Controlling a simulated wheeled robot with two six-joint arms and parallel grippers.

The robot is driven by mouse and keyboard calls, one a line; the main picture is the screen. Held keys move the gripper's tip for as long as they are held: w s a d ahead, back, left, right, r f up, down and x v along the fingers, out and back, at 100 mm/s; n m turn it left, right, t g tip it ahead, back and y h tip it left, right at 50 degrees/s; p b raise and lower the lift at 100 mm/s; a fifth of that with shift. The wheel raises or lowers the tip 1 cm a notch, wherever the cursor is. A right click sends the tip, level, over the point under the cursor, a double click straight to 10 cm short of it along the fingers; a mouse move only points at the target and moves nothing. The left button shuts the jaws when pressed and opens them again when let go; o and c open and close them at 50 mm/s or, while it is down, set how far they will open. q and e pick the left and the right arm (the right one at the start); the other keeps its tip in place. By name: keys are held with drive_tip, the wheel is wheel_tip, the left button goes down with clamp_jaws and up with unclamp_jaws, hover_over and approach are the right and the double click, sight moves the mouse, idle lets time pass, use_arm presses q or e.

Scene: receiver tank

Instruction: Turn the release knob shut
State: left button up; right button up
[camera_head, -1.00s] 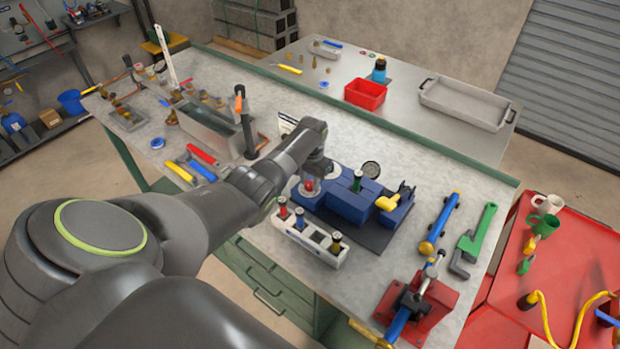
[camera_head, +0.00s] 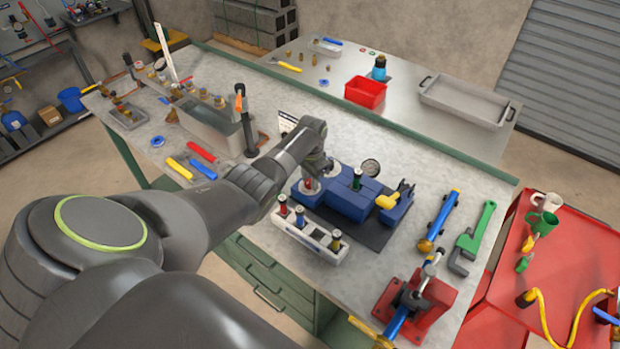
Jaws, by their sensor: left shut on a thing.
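A blue block-built unit (camera_head: 348,201) stands on a dark mat on the grey workbench. At its left end is a small red knob (camera_head: 309,185), mostly hidden by my left gripper (camera_head: 311,182). My left arm reaches in from the left, and this gripper points down at the knob and is shut on it. The fingertips are small and partly hidden by my wrist. The knob's turn angle cannot be made out. My right gripper is not in view.
A white rack (camera_head: 309,236) with coloured fittings stands just in front of the unit. A round gauge (camera_head: 370,167) is behind it and a yellow handle (camera_head: 388,201) at its right. A red vise (camera_head: 425,302) and a green wrench (camera_head: 473,237) lie to the right.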

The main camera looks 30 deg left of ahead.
use_arm(q)
drive_tip(key=o, duration=1)
drive_tip(key=shift+r, duration=0.1)
drive_tip(key=shift+r, duration=0.3)
drive_tip(key=r, duration=0.5)
drive_tip(key=r+b, duration=0.1)
drive_tip(key=r, duration=0.5)
drive_tip(key=r+b, duration=0.1)
drive_tip(key=r, duration=0.4)
drive_tip(key=shift+d+r, duration=0.25)
drive_tip(key=shift+r, duration=0.15)
drive_tip(key=shift+s+f, duration=0.1)
